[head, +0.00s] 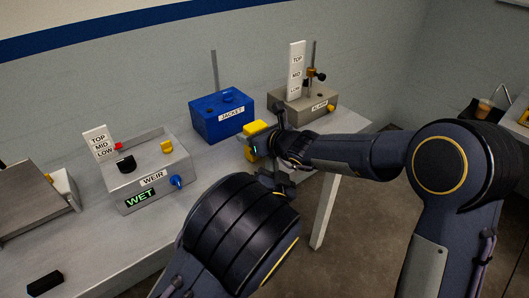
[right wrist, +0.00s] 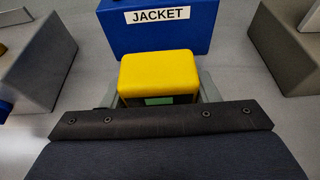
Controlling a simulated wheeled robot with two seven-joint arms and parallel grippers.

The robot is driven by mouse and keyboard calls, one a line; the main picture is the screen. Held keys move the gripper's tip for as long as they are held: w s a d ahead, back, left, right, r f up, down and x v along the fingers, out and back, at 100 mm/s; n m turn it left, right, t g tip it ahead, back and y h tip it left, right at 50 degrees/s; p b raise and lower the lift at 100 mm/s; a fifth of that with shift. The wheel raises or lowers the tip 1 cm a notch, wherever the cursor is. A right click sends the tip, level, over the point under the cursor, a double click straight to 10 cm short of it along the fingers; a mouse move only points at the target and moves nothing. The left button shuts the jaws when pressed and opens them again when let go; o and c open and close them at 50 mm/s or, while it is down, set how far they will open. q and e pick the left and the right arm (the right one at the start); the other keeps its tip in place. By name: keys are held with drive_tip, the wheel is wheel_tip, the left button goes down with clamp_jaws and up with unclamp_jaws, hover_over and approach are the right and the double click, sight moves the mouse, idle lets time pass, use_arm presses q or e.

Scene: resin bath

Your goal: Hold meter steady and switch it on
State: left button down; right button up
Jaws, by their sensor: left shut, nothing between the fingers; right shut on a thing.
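The yellow meter (head: 256,128) is at the front edge of the bench, in front of the blue JACKET box. My right gripper (head: 272,140) is shut on it. In the right wrist view the meter (right wrist: 160,72) sits between the grey fingers, and part of a green display shows below its yellow top. Its lower part is hidden by my gripper, and I cannot make out its switch. My left gripper (head: 277,182) is shut and empty, just below the right gripper in the head view; its fingertips are largely hidden.
The blue JACKET box (head: 221,117) stands behind the meter. The grey WEIR box (head: 146,175), with a green WET display, is at left. The grey ALARM box (head: 300,105) is at right. A black block (head: 44,283) lies at front left.

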use_arm(q)
drive_tip(key=shift+w+a, duration=0.3)
drive_tip(key=shift+w, duration=0.2)
use_arm(e)
drive_tip(key=shift+f, duration=0.15)
idle(0.4)
use_arm(q)
drive_tip(key=shift+w+a+r, duration=0.15)
drive_tip(key=shift+w+a, duration=0.1)
drive_tip(key=shift+a, duration=0.1)
use_arm(e)
drive_tip(key=shift+s+d, duration=0.1)
drive_tip(key=shift+s, duration=0.1)
use_arm(q)
drive_tip(key=shift+s+d, duration=0.1)
drive_tip(key=shift+s, duration=0.05)
drive_tip(key=shift+s+d+f, duration=0.15)
drive_tip(key=shift+s+f, duration=0.05)
drive_tip(key=shift+s, duration=0.15)
use_arm(e)
drive_tip(key=shift+w, duration=0.25)
use_arm(q)
drive_tip(key=shift+s+d, duration=0.1)
drive_tip(key=shift+d, duration=0.05)
drive_tip(key=shift+s+d, duration=0.1)
drive_tip(key=shift+s+d, duration=0.2)
drive_tip(key=s+d, duration=0.2)
drive_tip(key=s, duration=0.1)
drive_tip(key=shift+s+d, duration=0.3)
